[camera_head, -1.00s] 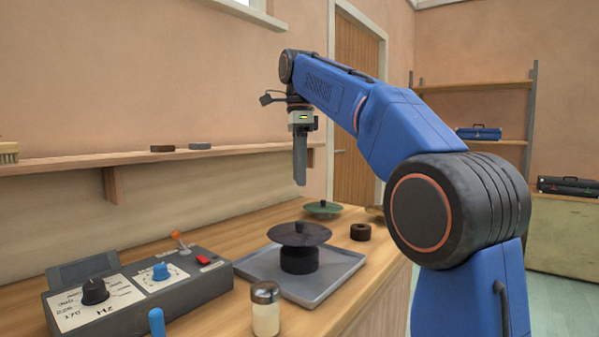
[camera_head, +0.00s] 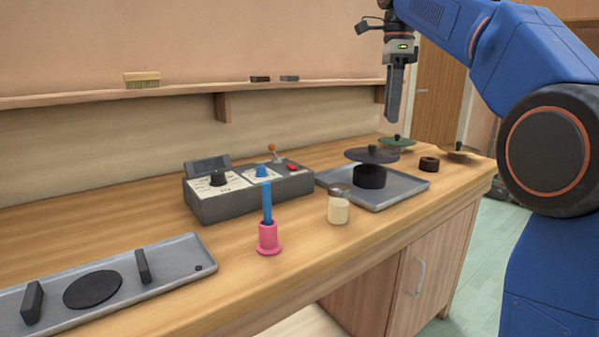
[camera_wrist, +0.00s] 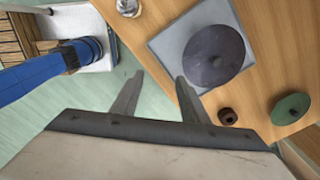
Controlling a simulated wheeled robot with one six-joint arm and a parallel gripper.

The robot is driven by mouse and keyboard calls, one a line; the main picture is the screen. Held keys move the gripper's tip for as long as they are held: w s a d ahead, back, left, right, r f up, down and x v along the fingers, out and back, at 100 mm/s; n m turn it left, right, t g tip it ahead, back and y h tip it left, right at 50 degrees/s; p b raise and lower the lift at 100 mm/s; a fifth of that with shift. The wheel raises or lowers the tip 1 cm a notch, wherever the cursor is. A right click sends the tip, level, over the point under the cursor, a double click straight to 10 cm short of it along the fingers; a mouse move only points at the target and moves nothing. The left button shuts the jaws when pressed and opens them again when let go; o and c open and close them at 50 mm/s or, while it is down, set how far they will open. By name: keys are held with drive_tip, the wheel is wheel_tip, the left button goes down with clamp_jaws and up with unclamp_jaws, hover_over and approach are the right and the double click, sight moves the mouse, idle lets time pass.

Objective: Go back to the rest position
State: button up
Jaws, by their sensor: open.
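My gripper (camera_head: 393,107) hangs fingers-down above the far right part of the bench in the head view, open. In the wrist view its two fingers (camera_wrist: 154,95) stand apart with nothing between them. Below it, a dark disc (camera_head: 372,155) with a small knob sits on a dark round block (camera_head: 369,177) on a grey tray (camera_head: 415,187). The disc also shows in the wrist view (camera_wrist: 222,45), clear of the fingers.
A control box (camera_head: 250,196), a jar (camera_head: 338,207), a pink holder (camera_head: 268,240) with a blue stick and a long tray (camera_head: 180,258) occupy the bench. A dark ring (camera_head: 429,163) and green disc (camera_head: 396,144) lie near my gripper. A shelf (camera_head: 180,92) runs along the wall.

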drive_tip(key=s+d+f+n+t, duration=0.2)
drive_tip(key=s+f+n, duration=0.8)
drive_tip(key=s+f, duration=0.7)
drive_tip(key=s+d+f+n+t, duration=0.2)
drive_tip(key=s+d+f+n, duration=0.3)
drive_tip(key=s+f, duration=1.2)
wheel_tip(320, 180, down, 4)
drive_tip(key=n, duration=0.4)
drive_tip(key=shift+s+n+t, duration=0.15)
drive_tip(key=shift+n+t, duration=0.25)
